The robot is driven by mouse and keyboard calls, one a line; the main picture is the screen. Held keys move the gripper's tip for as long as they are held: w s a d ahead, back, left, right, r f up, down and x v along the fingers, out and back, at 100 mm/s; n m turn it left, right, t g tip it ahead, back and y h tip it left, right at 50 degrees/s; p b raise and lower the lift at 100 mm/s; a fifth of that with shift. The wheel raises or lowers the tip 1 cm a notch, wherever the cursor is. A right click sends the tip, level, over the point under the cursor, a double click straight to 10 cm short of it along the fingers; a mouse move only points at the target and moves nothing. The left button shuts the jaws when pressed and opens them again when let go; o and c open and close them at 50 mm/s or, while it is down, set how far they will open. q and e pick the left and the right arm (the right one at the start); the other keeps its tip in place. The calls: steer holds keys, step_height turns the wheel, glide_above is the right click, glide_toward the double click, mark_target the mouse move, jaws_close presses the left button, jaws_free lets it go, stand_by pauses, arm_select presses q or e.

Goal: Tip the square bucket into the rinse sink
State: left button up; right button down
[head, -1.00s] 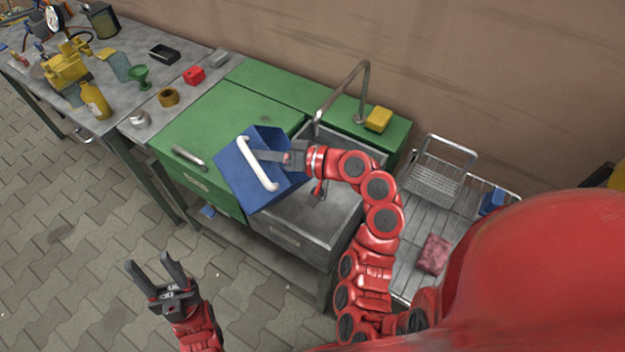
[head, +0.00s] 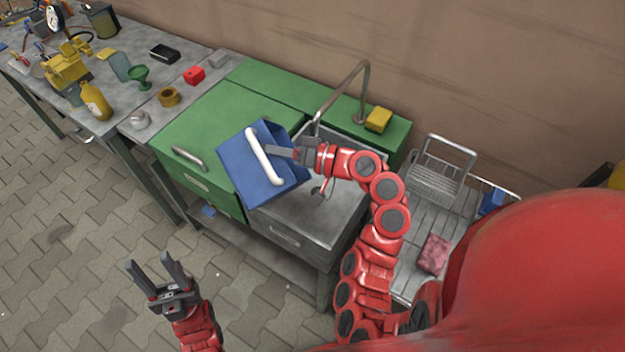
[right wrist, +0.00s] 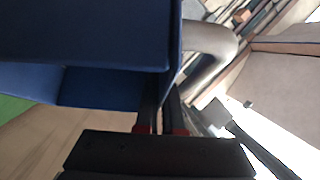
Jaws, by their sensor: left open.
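The blue square bucket (head: 242,167) with a white handle (head: 264,156) is held tilted over the left edge of the rinse sink (head: 335,210), partly above the green cabinet. My right gripper (head: 280,152) is shut on the bucket near its handle. I cannot see any contents or pouring. The bucket and my right arm hide part of the basin. My left gripper (head: 160,278) is open and empty above the floor.
A grey tap (head: 362,85) arches behind the sink, with a yellow sponge (head: 378,119) beside it. A cluttered workbench (head: 130,50) is left. The green cabinet top (head: 215,115) is mostly clear.

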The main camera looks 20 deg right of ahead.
steer(key=shift+d+f+m+t+y+b, duration=0.15)
steer(key=shift+d+m+t+y+b, duration=0.35)
steer(key=shift+d, duration=0.5)
steer(key=shift+d+f+b, duration=0.1)
steer(key=shift+d+b, duration=0.45)
steer(key=shift+b, duration=0.05)
steer(key=shift+d+f+m+t+y+b, duration=0.15)
steer(key=shift+d+m+t+y+b, duration=0.3)
steer(key=shift+d+b, duration=0.6)
stand_by(0.5)
steer(key=shift+s+d+f+m+t+y+b, duration=0.1)
steer(key=shift+d+f+m+t+y+b, duration=0.15)
steer(key=shift+d+m+b, duration=0.4)
steer(key=shift+d+f+m+t+y+b, duration=0.15)
steer(key=shift+d+b, duration=0.25)
steer(key=shift+b, duration=0.55)
stand_by(1.1)
